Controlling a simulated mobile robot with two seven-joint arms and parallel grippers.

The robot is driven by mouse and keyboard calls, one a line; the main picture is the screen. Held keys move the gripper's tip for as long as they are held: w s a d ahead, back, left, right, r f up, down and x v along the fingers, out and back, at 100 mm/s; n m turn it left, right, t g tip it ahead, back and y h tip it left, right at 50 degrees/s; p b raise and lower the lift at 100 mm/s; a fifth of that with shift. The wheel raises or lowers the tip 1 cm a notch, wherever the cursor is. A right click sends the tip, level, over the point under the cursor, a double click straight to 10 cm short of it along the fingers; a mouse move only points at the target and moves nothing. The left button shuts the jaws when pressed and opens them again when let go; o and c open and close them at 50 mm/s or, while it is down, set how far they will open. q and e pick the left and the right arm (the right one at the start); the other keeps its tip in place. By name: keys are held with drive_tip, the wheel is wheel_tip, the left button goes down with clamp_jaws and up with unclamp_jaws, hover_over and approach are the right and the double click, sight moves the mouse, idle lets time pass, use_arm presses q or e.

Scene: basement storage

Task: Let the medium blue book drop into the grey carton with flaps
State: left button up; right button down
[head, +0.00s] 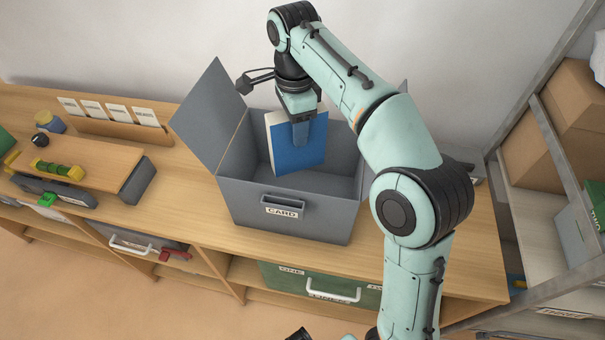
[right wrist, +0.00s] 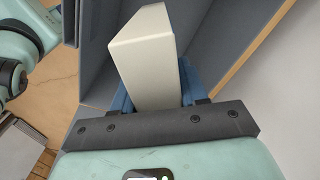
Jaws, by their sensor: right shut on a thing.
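The medium blue book (head: 290,158) hangs upright, slightly tilted, from my right gripper (head: 301,132) in the head view. The gripper is shut on its upper edge. The right wrist view shows the book's pale page side (right wrist: 148,60) between the fingers. The grey carton with flaps (head: 240,205) stands open on the wooden bench, with a label reading CARD and a handle on its front. The book is over the carton's opening, and its lower part appears within the walls. Its height above the carton floor cannot be told. My left gripper is not clearly in view.
A large flap (head: 212,105) stands up at the carton's left. A card holder (head: 110,125) and a wooden board with a green level (head: 60,170) lie to the left on the bench (head: 185,200). A metal shelf with cardboard boxes (head: 570,115) stands at the right.

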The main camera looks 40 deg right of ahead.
use_arm(q)
drive_tip(key=shift+s+f+b, duration=0.25)
drive_tip(key=shift+f+b, duration=0.55)
drive_tip(key=shift+f, duration=0.05)
drive_tip(key=shift+s+f+b, duration=0.25)
drive_tip(key=shift+f+b, duration=0.55)
drive_tip(key=shift+f, duration=0.05)
use_arm(e)
drive_tip(key=shift+f, duration=2.35)
drive_tip(key=c, duration=0.5)
unclamp_jaws()
drive_tip(key=shift+r, duration=0.1)
wheel_tip(320, 180, up, 13)
drive_tip(key=p, duration=0.6)
drive_tip(key=shift+r, duration=0.15)
use_arm(q)
wheel_tip(320, 180, up, 6)
drive_tip(key=w, duration=0.2)
drive_tip(key=shift+r, duration=0.15)
use_arm(e)
drive_tip(key=shift+s, duration=0.1)
